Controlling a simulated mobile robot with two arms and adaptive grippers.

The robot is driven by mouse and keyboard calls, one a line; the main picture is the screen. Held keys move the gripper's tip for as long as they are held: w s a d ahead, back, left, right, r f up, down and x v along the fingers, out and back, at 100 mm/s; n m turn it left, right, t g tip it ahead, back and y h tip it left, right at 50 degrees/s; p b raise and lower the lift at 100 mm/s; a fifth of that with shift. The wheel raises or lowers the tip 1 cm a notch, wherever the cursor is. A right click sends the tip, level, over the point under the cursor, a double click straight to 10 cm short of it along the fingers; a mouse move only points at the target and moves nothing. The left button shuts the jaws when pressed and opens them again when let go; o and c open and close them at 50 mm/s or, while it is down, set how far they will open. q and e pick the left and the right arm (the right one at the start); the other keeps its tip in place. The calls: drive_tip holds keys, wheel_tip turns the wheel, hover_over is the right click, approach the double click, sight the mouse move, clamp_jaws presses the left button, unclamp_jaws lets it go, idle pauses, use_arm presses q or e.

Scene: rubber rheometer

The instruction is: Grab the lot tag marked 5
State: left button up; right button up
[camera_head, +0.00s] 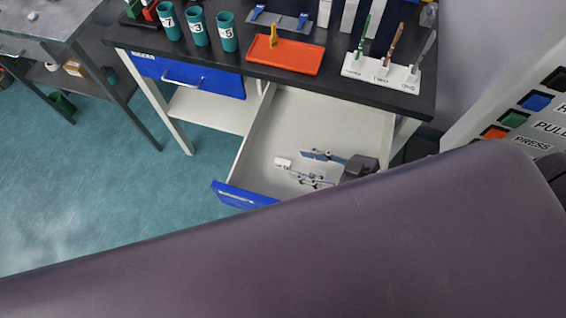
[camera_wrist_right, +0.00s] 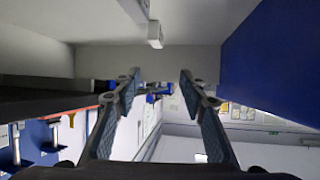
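A small white block (camera_head: 283,162), which may be the lot tag, lies in the open drawer (camera_head: 262,130). A white block also shows beyond the fingers in the right wrist view (camera_wrist_right: 155,34). Its marking cannot be read. My right gripper (camera_head: 299,166) is over the drawer, just right of the block in the head view. Its two fingers are spread in the wrist view (camera_wrist_right: 160,80), with no object clearly held between them. The block seems apart from the fingertips. My left gripper is not in view.
Teal cups marked 7, 3 and 5 (camera_head: 228,35) stand on the dark bench top. An orange tray (camera_head: 284,55) and a white tool holder (camera_head: 380,72) are there too. The drawer's blue front (camera_head: 240,196) and side walls surround my right gripper. My purple arm hides the foreground.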

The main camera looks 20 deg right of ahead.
sight(285, 163)
drive_tip(key=f+b, duration=0.1)
drive_tip(key=f, duration=0.1)
drive_tip(key=f+b, duration=0.1)
drive_tip(key=shift+w+f+b, duration=0.25)
drive_tip(key=shift+f+b, duration=0.05)
drive_tip(key=shift+x, duration=1.45)
drive_tip(key=shift+d+x, duration=0.25)
drive_tip(key=shift+x, duration=2.1)
drive_tip(key=shift+w+f, duration=0.1)
drive_tip(key=shift+w, duration=0.05)
drive_tip(key=shift+c, duration=0.4)
clamp_jaws()
